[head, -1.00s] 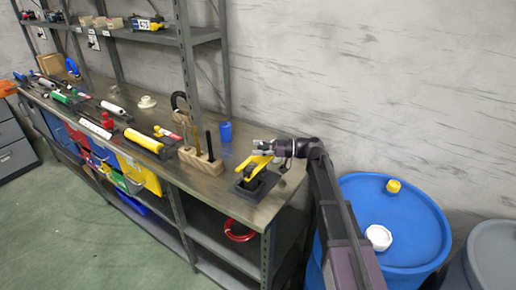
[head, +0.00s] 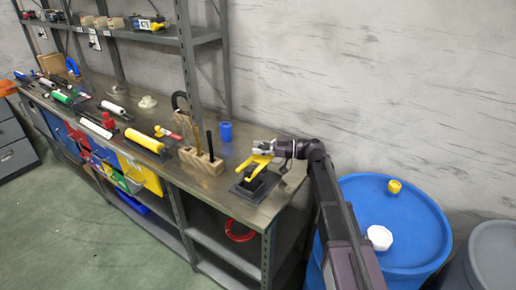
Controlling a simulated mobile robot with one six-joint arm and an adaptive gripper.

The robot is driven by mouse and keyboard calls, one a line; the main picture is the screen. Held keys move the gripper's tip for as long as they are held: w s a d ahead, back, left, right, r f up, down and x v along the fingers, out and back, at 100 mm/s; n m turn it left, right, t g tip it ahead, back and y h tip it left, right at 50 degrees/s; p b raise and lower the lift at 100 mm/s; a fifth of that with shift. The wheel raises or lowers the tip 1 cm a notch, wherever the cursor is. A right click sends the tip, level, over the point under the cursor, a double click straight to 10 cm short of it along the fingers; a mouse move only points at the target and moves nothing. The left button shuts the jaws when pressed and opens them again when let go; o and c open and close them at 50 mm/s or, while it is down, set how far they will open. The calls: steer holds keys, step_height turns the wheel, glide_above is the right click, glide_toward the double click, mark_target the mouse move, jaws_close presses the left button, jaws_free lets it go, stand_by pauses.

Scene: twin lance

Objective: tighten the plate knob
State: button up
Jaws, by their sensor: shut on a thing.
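The plate knob (head: 256,161) is yellow and stands on a black block on a dark square plate (head: 245,192) at the right end of the workbench. Its yellow arms point left and downward in the picture. My gripper (head: 262,150) reaches in from the right and is shut on the knob from above. The fingertips are small in the picture, and their exact contact with the knob is hard to make out.
A blue cup (head: 226,132) and a wooden block with upright tools (head: 203,163) stand left of the plate. A yellow cylinder (head: 144,140) lies farther left. A shelf post rises behind.

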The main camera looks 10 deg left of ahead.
steer(key=shift+d+m+t, duration=0.15)
steer(key=shift+m+t, duration=1.45)
steer(key=shift+t, duration=0.9)
steer(key=m+t, duration=0.2)
steer(key=t, duration=0.1)
steer(key=shift+w+t+h, duration=0.15)
steer(key=shift+t+h, duration=0.15)
steer(key=shift+t, duration=0.1)
steer(key=m+t+h, duration=0.1)
steer(key=t, duration=0.1)
steer(key=m+t+h, duration=0.1)
steer(key=m+t, duration=0.1)
steer(key=m+t+h, duration=0.1)
steer(key=shift+w+d+m+t, duration=0.15)
steer(key=shift+w+m+t, duration=0.15)
steer(key=shift+w+t, duration=0.1)
steer(key=shift+w+d+m+t+h, duration=0.15)
steer(key=shift+w+m+t+h, duration=0.05)
steer(key=shift+m+t+h, duration=0.9)
steer(key=shift+w, duration=0.1)
steer(key=o, duration=0.8)
steer(key=shift+o, duration=0.2)
steer(key=v, duration=0.7)
steer(key=shift+s, duration=0.3)
